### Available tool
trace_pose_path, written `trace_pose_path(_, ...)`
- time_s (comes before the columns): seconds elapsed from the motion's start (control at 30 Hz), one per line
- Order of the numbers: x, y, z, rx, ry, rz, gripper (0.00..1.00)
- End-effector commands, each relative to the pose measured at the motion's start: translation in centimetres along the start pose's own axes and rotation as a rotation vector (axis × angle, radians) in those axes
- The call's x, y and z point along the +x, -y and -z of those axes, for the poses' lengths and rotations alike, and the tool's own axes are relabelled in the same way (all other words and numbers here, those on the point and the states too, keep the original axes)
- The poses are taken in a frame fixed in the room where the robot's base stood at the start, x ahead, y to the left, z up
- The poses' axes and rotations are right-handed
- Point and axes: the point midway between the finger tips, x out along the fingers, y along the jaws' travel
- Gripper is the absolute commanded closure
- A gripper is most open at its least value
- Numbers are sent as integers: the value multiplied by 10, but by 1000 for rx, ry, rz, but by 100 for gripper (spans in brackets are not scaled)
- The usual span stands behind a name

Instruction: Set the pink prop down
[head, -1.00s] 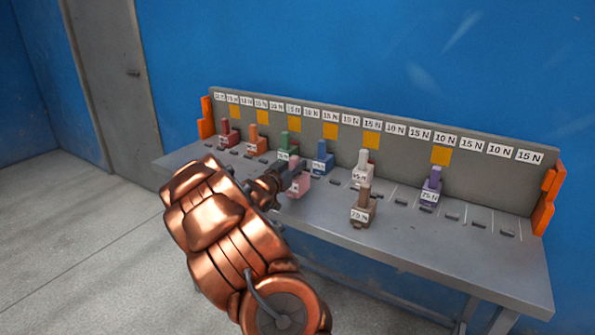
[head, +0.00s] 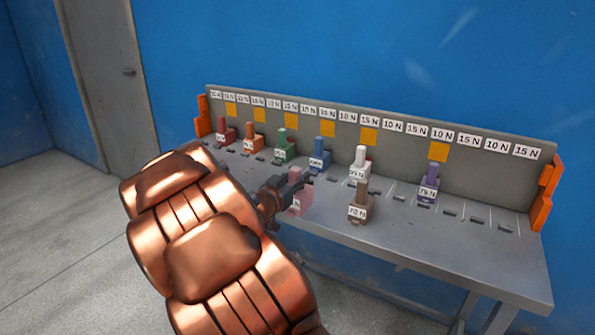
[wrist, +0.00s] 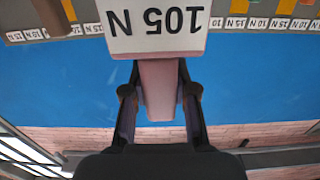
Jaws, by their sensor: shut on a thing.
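The pink prop (head: 301,204) is a block with a narrower upper part and a white label. It is at the bench's front edge, left of the brown prop. My gripper (head: 296,184) is shut on its narrow part, and the fingers partly hide it. In the wrist view the pink prop (wrist: 160,82) sits between both fingers (wrist: 158,98), its label reading "105 N" upside down. I cannot tell whether its base touches the bench.
The grey bench (head: 420,245) has a label-bearing back panel and orange end plates. Red (head: 224,132), orange (head: 251,140), green (head: 285,148), blue (head: 319,158), white (head: 360,167) and purple (head: 429,184) props stand along the back. The brown prop (head: 358,205) stands nearer the front.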

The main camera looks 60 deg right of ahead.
Motion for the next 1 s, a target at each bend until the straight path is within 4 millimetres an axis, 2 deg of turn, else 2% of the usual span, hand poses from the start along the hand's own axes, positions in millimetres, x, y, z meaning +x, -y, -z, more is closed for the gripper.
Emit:
trace_pose_path(0.27,-16,-11,3,2,-1,2,100)
trace_pose_path(0.83,-18,-13,3,1,-1,0,100)
trace_pose_path(0.87,-18,-11,3,1,-1,6,100)
trace_pose_path(1.0,-26,24,6,0,-4,94,100)
